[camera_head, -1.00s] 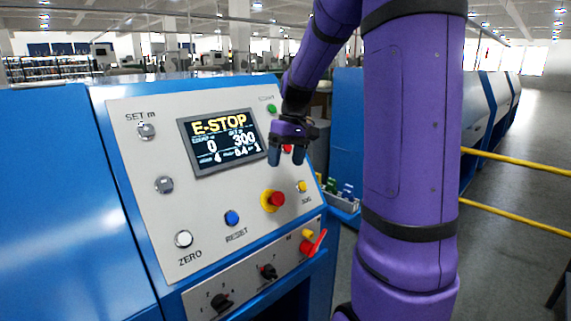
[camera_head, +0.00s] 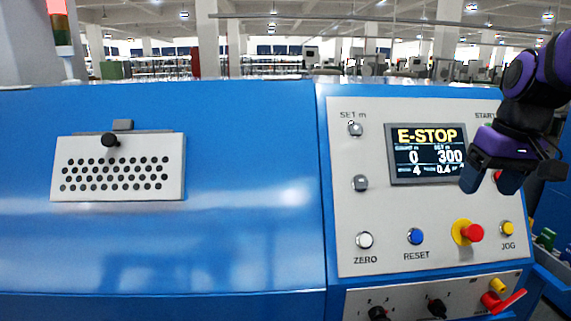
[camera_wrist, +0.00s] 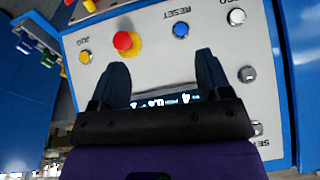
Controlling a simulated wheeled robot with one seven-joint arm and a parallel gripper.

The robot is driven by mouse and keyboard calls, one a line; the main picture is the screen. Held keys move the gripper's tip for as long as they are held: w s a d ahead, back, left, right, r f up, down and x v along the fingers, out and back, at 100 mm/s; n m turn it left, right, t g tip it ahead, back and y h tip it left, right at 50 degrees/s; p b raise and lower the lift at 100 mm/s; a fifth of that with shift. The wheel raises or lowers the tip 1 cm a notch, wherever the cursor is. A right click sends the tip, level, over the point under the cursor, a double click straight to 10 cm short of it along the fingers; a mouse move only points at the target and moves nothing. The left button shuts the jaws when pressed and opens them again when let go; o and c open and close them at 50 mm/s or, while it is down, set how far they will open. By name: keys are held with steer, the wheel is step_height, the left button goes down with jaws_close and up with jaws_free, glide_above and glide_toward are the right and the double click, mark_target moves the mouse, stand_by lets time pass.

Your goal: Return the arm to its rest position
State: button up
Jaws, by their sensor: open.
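My gripper (camera_head: 489,182) is open and empty at the right of the head view, in front of the right edge of the display (camera_head: 428,152). The display reads E-STOP, with 0 and 300 below. In the wrist view my two dark fingers (camera_wrist: 158,80) stand apart over the control panel (camera_wrist: 150,30), with nothing between them but panel and part of the display. The red emergency button with its yellow collar (camera_head: 468,232) sits below the gripper, apart from it. It also shows in the wrist view (camera_wrist: 126,43). My gripper covers part of the red button under START.
A blue RESET button (camera_head: 415,236), a white ZERO button (camera_head: 364,240) and a yellow JOG button (camera_head: 507,228) line the panel. A red-handled switch (camera_head: 503,301) juts out below. A perforated plate (camera_head: 118,184) is on the blue housing at left.

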steer(key=s+a+t, duration=0.3)
steer(key=s+a, duration=0.5)
steer(key=s, duration=0.4)
steer(key=shift+a+r+n+h, duration=0.15)
steer(key=shift+n+h, duration=0.15)
steer(key=shift+n, duration=0.1)
